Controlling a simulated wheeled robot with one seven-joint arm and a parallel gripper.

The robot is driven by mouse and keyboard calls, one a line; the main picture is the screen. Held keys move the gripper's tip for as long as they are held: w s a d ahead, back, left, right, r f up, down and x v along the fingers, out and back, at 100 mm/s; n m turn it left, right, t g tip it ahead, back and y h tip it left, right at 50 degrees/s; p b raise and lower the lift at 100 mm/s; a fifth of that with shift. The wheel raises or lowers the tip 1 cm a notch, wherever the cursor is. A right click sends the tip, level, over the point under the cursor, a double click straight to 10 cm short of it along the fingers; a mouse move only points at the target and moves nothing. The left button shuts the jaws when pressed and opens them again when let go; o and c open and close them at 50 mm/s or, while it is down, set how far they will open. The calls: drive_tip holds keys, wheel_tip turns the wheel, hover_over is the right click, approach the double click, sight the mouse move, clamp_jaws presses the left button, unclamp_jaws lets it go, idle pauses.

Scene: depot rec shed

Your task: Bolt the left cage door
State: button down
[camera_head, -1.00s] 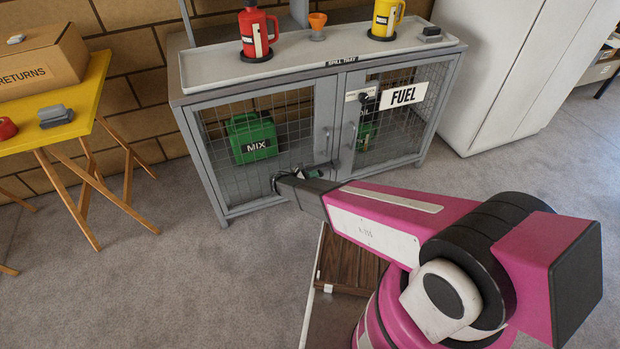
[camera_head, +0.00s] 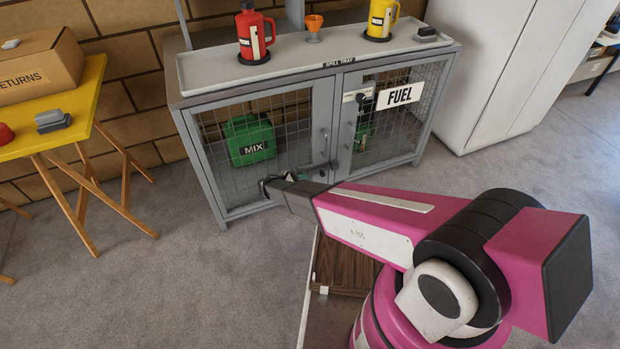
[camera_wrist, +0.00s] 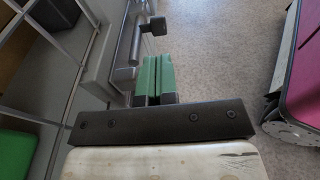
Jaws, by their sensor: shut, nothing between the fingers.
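The left cage door (camera_head: 217,168) is a grey frame with wire mesh and looks closed, level with the right door (camera_head: 403,160). Low near its inner edge is a grey bolt (camera_head: 322,166), partly hidden by my arm. The wrist view shows the dark bolt bar (camera_wrist: 134,42) with its square-ended knob standing out at the top. My gripper (camera_head: 292,177) is low in front of the left door; its green fingers (camera_wrist: 155,78) are together and empty, close to the bolt. I cannot tell whether they touch it.
A green MIX can (camera_head: 250,140) stands behind the left mesh. The spill tray (camera_head: 215,72) on top holds a red jug, an orange funnel and a yellow jug. A yellow trestle table (camera_head: 85,100) stands left, a white cabinet (camera_head: 490,75) right.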

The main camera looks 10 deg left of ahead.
drive_tip(key=v, duration=0.7)
drive_tip(key=shift+s+a, duration=0.15)
drive_tip(key=shift+a, duration=0.1)
drive_tip(key=d+r+m+g+y, duration=0.1)
drive_tip(key=d+r+m+g, duration=0.25)
drive_tip(key=d, duration=0.45)
drive_tip(key=w+d+r+m+g+y, duration=0.1)
drive_tip(key=d+r+m+g+y, duration=0.1)
drive_tip(key=d+r+m, duration=0.4)
drive_tip(key=d+r+m+g+y, duration=0.1)
drive_tip(key=d+r+g, duration=0.2)
drive_tip(key=d, duration=0.6)
drive_tip(key=s+d+r+m+y, duration=0.4)
drive_tip(key=d+r+m, duration=0.3)
drive_tip(key=d+r, duration=0.1)
drive_tip(key=s+d+r+m+y, duration=0.3)
drive_tip(key=d+r+m+y, duration=0.2)
drive_tip(key=d, duration=0.6)
wheel_tip(320, 180, up, 3)
drive_tip(key=shift+s+f+m+y, duration=0.15)
drive_tip(key=shift+s+m+y, duration=0.2)
drive_tip(key=shift+m, duration=0.7)
